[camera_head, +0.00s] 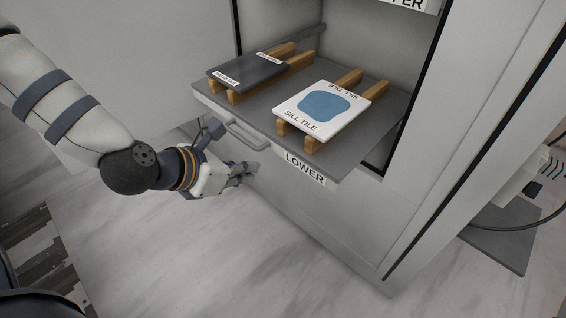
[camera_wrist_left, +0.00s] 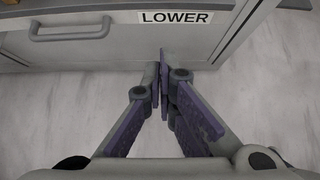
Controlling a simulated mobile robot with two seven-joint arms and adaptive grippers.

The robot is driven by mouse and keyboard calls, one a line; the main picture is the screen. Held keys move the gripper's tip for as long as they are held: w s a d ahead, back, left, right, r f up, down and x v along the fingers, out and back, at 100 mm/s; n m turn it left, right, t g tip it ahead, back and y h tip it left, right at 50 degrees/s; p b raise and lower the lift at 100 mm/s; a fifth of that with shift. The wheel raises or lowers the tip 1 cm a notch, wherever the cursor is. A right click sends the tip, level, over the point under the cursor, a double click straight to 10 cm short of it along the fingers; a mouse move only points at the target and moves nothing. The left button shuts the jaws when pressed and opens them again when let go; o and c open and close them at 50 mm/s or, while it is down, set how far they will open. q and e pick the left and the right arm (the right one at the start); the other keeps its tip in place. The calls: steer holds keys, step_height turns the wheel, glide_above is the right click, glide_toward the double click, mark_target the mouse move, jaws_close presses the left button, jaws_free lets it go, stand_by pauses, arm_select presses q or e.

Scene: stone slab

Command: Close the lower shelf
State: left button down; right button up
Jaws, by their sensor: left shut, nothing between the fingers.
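The lower shelf (camera_head: 250,117) is a grey pull-out tray, slid out of the cabinet. Its front bears a LOWER label (camera_head: 305,168) and a bar handle (camera_head: 246,136). The label (camera_wrist_left: 175,17) and handle (camera_wrist_left: 70,30) also show at the top of the left wrist view. My left gripper (camera_head: 250,170) is shut and empty, just in front of and below the shelf front, near the handle. In the left wrist view its fingertips (camera_wrist_left: 164,65) meet below the label. I cannot tell whether they touch the front. My right gripper is not in view.
A white sill tile (camera_head: 320,107) with a blue patch and a dark tile (camera_head: 248,70) lie on wooden strips on the shelf. The cabinet's side frame (camera_head: 440,150) stands at the right. The floor (camera_head: 220,260) in front is clear.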

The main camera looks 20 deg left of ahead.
arm_select(q)
steer(key=b+x, duration=0.1)
steer(key=x, duration=0.3)
steer(key=r+b+x, duration=0.1)
steer(key=x, duration=0.3)
steer(key=w+b+x, duration=0.1)
steer(key=x, duration=0.3)
steer(key=shift+w+d+b, duration=0.3)
steer(key=shift+w+d, duration=0.05)
steer(key=shift+w, duration=0.2)
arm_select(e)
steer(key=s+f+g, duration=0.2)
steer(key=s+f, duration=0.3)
arm_select(q)
steer(key=shift+w, duration=0.1)
